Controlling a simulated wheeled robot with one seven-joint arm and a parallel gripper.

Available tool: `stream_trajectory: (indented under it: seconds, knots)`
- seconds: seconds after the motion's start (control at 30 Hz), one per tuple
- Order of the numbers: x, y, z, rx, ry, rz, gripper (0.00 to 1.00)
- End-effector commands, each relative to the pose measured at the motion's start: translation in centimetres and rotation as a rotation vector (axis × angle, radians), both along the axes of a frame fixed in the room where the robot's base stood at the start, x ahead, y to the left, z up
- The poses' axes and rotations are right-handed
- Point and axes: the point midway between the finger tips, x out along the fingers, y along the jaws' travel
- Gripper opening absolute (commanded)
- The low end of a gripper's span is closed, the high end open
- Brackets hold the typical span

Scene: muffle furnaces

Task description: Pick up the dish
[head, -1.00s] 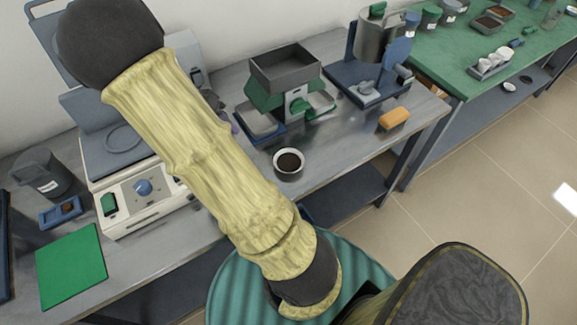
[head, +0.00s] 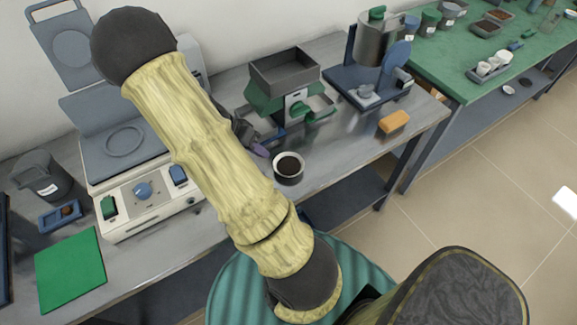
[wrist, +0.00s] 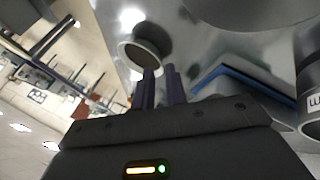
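The dish (head: 289,176) is a small round pale bowl with dark contents. It stands upright near the front edge of the grey bench. My arm hides most of the gripper there.
A grinder-like device with a grey hopper (head: 284,70) stands behind the dish. An orange block (head: 393,122) lies to the right. A white hot-plate device (head: 147,205) stands at left behind my arm. Bench space right of the dish is clear.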

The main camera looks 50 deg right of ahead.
Motion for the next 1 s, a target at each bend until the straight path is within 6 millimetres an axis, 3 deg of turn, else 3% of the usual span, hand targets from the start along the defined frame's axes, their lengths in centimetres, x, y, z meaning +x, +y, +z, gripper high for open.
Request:
stream_trajectory:
  seconds: [0.47, 0.7, 1.0]
  knots:
    - [-0.4, -0.7, -0.7, 0.0, 0.001, -0.002, 0.14]
    - [-1.6, -3.2, -2.8, 0.002, 0.003, -0.002, 0.14]
    - [-2.0, -3.8, -4.0, 0.002, -0.001, 0.0, 0.14]
